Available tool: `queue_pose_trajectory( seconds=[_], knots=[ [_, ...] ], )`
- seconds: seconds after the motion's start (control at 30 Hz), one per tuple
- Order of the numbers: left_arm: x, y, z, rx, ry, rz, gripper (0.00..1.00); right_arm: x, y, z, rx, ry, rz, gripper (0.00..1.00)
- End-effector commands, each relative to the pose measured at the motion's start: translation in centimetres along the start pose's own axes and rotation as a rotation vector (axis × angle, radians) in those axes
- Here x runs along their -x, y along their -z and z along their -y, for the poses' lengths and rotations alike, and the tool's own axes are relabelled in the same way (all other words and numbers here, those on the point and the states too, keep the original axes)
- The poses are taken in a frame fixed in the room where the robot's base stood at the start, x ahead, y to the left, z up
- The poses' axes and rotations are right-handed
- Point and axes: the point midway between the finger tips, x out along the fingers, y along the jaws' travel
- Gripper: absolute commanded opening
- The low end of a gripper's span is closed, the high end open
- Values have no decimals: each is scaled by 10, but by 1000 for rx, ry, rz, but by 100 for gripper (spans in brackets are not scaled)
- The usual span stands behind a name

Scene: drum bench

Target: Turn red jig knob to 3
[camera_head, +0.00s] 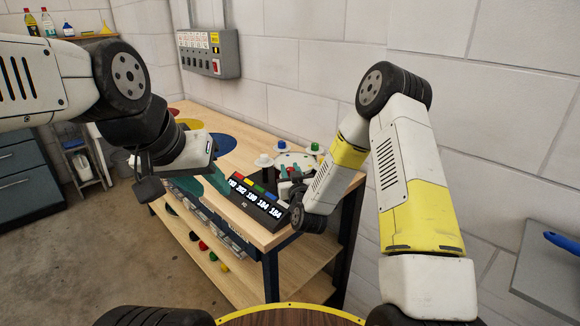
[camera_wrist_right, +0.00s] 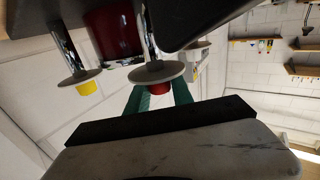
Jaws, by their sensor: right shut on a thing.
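The jig (camera_head: 293,160) stands at the far right end of the bench, with several knobs on posts. A green knob (camera_head: 313,147) shows on it. The red knob (camera_wrist_right: 159,88) shows in the right wrist view, beside a grey disc on a metal post. My right gripper (camera_head: 288,181) has its teal fingers on either side of the red knob and is shut on it. The knob's pointer and scale numbers are not readable. A yellow knob (camera_wrist_right: 87,88) is on the neighbouring post. My left gripper (camera_head: 216,179) hangs near the bench's front edge, its finger gap unclear.
A black display box (camera_head: 262,202) with coloured tabs and white digits sits at the bench's front edge, close to both grippers. Blue (camera_head: 210,144) and yellow (camera_head: 188,124) discs lie on the wooden bench (camera_head: 240,130). A grey switch box (camera_head: 208,53) hangs on the wall.

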Motion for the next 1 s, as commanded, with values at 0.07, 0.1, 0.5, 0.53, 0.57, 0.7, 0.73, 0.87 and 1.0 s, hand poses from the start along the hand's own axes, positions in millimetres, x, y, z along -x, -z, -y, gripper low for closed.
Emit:
queue_pose_trajectory(
  seconds=[0.07, 0.1, 0.5, 0.53, 0.57, 0.7, 0.73, 0.87, 1.0],
  knots=[
    [0, 0, 0, 0, 0, 0, 36, 0, 0, 0, 1, 2, 0, 0],
    [0, 0, 0, 0, 0, 0, 36, 0, 0, 0, 1, 5, 0, 0],
    [0, 0, 0, 0, 0, 0, 36, 0, 0, -3, 4, 182, -9, 0],
    [0, 0, 0, 0, 0, 0, 36, 0, 0, -3, 3, 205, -10, 0],
    [0, 0, 0, 0, 0, 0, 36, 0, 0, -3, 4, 229, -11, 0],
    [0, 0, 0, 0, 0, 0, 36, 0, 0, -4, 5, 348, -16, 0],
    [0, 0, 0, 0, 0, 0, 36, 0, 0, -4, 4, 372, -17, 0],
    [0, 0, 0, 0, 0, 0, 36, 0, 0, -4, 4, 476, -21, 0],
    [0, 0, 0, 0, 0, 0, 36, 0, 0, -3, 3, 576, -25, 0]
  ],
)
